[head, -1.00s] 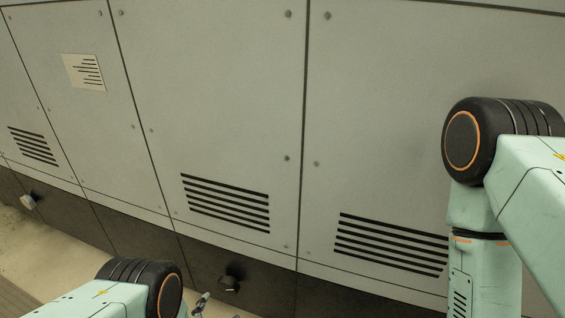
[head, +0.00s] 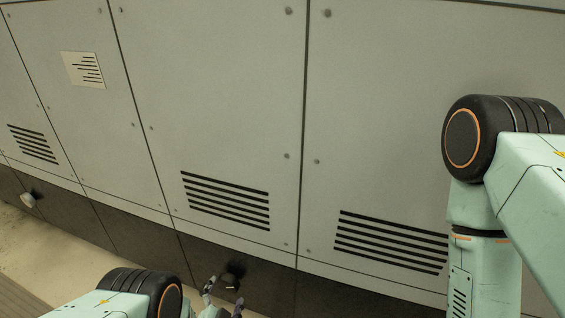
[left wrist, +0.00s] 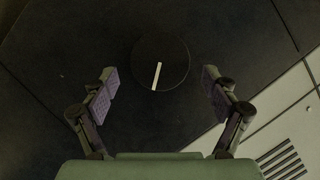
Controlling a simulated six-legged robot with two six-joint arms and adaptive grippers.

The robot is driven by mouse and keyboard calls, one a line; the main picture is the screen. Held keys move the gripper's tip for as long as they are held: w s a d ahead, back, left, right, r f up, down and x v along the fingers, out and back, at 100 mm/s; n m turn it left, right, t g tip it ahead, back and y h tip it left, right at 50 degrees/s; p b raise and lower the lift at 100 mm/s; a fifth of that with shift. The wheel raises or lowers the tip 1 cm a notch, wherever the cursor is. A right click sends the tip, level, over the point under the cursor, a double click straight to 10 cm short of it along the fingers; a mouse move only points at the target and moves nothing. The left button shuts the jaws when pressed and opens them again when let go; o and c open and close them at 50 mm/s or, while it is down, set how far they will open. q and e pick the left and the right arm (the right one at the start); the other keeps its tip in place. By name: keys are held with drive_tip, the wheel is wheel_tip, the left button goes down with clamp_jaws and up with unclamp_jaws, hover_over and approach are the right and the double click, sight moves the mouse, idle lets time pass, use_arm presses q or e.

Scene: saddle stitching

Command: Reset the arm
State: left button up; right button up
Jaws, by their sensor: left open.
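My left gripper (head: 224,294) is at the bottom of the head view, low in front of the dark base strip of the cabinet. In the left wrist view my left gripper (left wrist: 158,88) is open, with its two fingers wide apart and nothing between them. A round black knob (left wrist: 160,62) with a pale line lies ahead, between and beyond the fingertips. The same knob (head: 232,276) shows in the head view just beyond the gripper. My right arm stands at the right of the head view, but its gripper is out of the picture.
A large grey panelled cabinet (head: 230,90) with vent slots fills the head view. Another knob (head: 29,199) sits on the dark base strip (head: 130,235) at the left. A pale label plate (head: 83,70) is at upper left. Bare floor (head: 50,260) lies at lower left.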

sight(225, 285)
use_arm(q)
drive_tip(key=shift+x, duration=1.75)
drive_tip(key=n+h, duration=0.1)
drive_tip(key=n+g+h, duration=0.1)
drive_tip(key=n, duration=0.1)
drive_tip(key=shift+a+r+n, duration=0.1)
drive_tip(key=shift+a+n, duration=0.1)
drive_tip(key=shift+n, duration=0.1)
drive_tip(key=shift+w+a+n+g+h, duration=0.1)
drive_tip(key=shift+n+g+h, duration=0.6)
drive_tip(key=shift+n+h, duration=0.95)
drive_tip(key=shift+s+a+r+n+y, duration=0.1)
drive_tip(key=shift+s+r+n+y, duration=0.05)
drive_tip(key=shift+s+n+y, duration=0.15)
drive_tip(key=shift+s+a, duration=0.1)
